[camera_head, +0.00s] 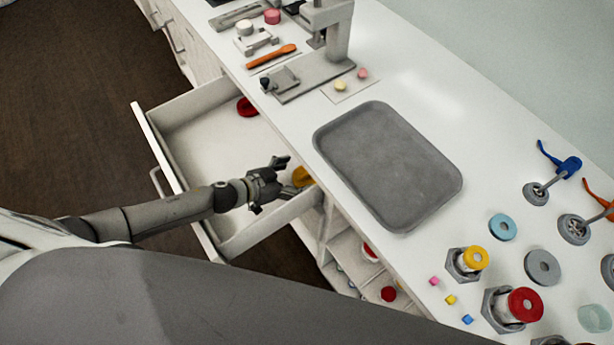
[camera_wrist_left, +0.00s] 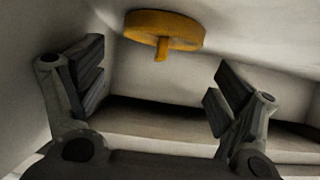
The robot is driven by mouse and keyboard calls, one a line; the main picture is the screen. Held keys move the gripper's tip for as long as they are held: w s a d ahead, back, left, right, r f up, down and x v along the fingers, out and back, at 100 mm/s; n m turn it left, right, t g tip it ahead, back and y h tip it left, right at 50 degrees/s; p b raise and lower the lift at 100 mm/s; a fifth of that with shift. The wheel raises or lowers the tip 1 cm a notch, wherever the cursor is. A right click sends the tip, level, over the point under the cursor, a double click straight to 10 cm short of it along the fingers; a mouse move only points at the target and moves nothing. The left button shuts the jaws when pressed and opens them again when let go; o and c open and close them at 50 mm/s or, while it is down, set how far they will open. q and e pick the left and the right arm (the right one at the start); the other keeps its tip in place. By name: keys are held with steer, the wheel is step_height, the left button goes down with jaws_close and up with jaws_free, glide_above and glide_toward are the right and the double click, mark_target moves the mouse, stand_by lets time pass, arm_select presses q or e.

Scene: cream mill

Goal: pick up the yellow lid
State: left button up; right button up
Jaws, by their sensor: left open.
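The yellow lid (camera_head: 301,177) is in the open drawer, near its right end beside the counter edge. My left gripper (camera_head: 284,177) is just to the left of the lid, reaching in over the drawer, and partly covers it. In the left wrist view the lid (camera_wrist_left: 163,29) is a round yellow disc with a short stem, beyond the open fingers and above the middle of the gap. The left gripper (camera_wrist_left: 160,85) is open with nothing between its fingers. My right gripper is not in view.
The white drawer (camera_head: 195,130) is pulled out, with a red lid (camera_head: 247,107) at its far end. A grey tray (camera_head: 388,165) lies on the white counter, with a grey press (camera_head: 322,50) behind it. Shelves below the counter hold red items (camera_head: 388,294).

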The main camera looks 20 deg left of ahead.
mark_target(304, 174)
arm_select(q)
steer(key=shift+x, duration=2.55)
steer(key=c, duration=0.6)
